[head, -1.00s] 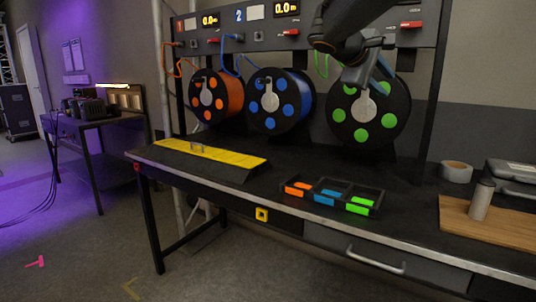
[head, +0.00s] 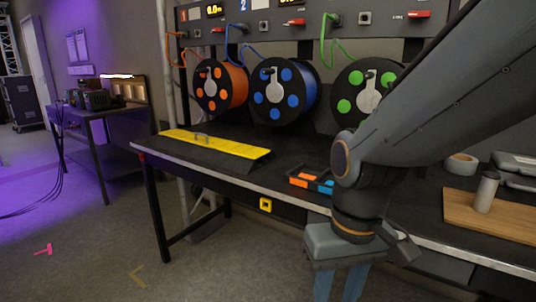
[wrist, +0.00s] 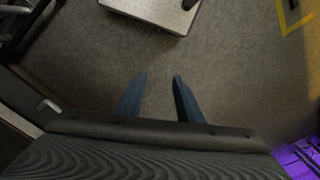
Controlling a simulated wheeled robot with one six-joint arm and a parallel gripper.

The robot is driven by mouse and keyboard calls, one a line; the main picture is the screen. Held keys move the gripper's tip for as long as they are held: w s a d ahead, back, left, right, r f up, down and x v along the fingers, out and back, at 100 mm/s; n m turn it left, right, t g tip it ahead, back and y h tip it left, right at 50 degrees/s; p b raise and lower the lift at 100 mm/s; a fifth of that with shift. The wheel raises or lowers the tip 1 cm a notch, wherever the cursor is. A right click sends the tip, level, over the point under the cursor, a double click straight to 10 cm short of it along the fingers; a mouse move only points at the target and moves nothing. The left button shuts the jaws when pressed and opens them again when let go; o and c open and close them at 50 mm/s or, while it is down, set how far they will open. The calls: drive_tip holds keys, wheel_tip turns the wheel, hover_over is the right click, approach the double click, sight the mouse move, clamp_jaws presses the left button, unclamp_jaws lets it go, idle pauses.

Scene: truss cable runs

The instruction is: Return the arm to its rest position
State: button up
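My gripper (head: 339,284) hangs in front of the workbench with its two blue fingers pointing down. In the wrist view my gripper (wrist: 157,84) has its fingers apart, with only grey floor between them, so it is open and empty. My arm crosses the right half of the head view.
The black workbench (head: 238,180) stands behind my gripper. The orange reel (head: 220,86) and blue reel (head: 283,91) hang above it. A yellow ramp (head: 214,143) lies on the left, a wooden board (head: 500,222) on the right. Floor (head: 235,270) in front is clear.

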drive_tip(key=d+r+m+p, duration=0.2)
drive_tip(key=d+r+p, duration=0.5)
drive_tip(key=p, duration=0.6)
drive_tip(key=shift+w+d+r+h+p, duration=0.2)
drive_tip(key=shift+d+r+h+p, duration=0.15)
drive_tip(key=shift+d, duration=0.2)
